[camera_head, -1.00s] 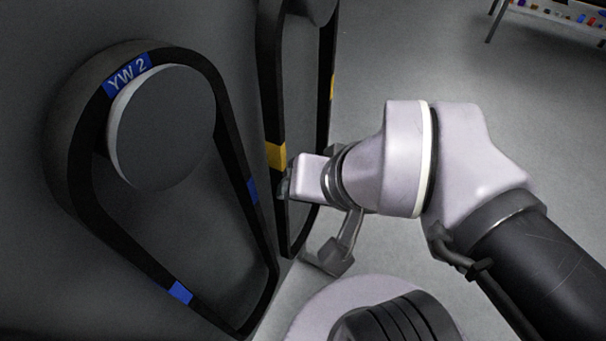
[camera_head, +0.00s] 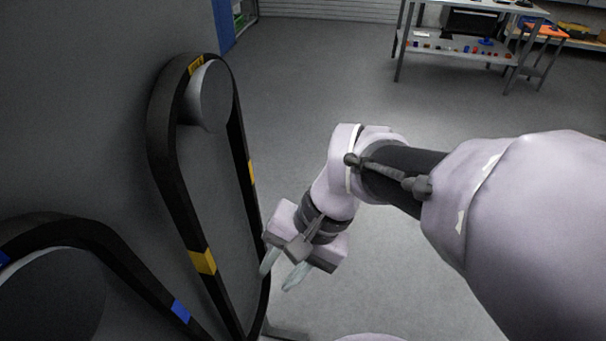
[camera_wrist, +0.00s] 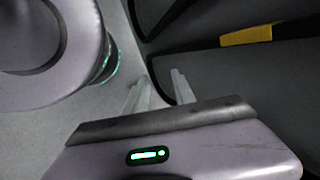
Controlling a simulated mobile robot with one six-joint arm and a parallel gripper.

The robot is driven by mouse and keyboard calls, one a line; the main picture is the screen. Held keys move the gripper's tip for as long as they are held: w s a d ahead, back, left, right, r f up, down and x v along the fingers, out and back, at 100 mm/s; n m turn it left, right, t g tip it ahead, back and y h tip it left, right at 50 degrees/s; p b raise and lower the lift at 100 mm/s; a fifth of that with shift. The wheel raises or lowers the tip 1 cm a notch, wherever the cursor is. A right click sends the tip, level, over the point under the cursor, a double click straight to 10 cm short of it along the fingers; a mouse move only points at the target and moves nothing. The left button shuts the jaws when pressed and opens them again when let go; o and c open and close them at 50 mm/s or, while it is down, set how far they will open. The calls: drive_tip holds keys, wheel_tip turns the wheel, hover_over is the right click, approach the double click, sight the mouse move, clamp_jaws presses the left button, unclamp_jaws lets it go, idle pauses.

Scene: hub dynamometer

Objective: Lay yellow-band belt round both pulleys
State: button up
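The yellow-band belt (camera_head: 165,150) is a black loop with yellow bands, left of centre in the head view. Its upper end passes over a grey upper pulley (camera_head: 212,95), and its two runs go down along the dark panel. Its bottom end is out of the head view, and I cannot make out a lower pulley. A yellow band (camera_wrist: 246,36) shows at upper right in the wrist view. My gripper (camera_head: 279,272) is beside the belt's right run, low down. Its fingers (camera_wrist: 157,94) are apart, with nothing seen between them.
A blue-banded belt (camera_head: 125,260) round another pulley (camera_head: 50,300) stands at lower left, close to the yellow-band belt. A shelf table (camera_head: 470,45) with small parts stands far back right. The floor (camera_head: 330,80) between is clear.

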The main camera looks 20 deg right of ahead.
drive_tip(key=w+f+m+g+y+p, duration=0.1)
drive_tip(key=w+m+y, duration=0.2)
drive_tip(key=m+y, duration=0.1)
drive_tip(key=m+t+y+p, duration=0.3)
drive_tip(key=m+t+y, duration=0.3)
drive_tip(key=m+t, duration=0.6)
approach(258, 211)
drive_tip(key=w+a+g, duration=0.1)
drive_tip(key=w+a, duration=0.5)
drive_tip(key=a, duration=0.1)
drive_tip(key=shift+w+a+r+m, duration=0.3)
drive_tip(key=shift+a+m, duration=0.05)
drive_tip(key=shift+m, duration=0.05)
clamp_jaws()
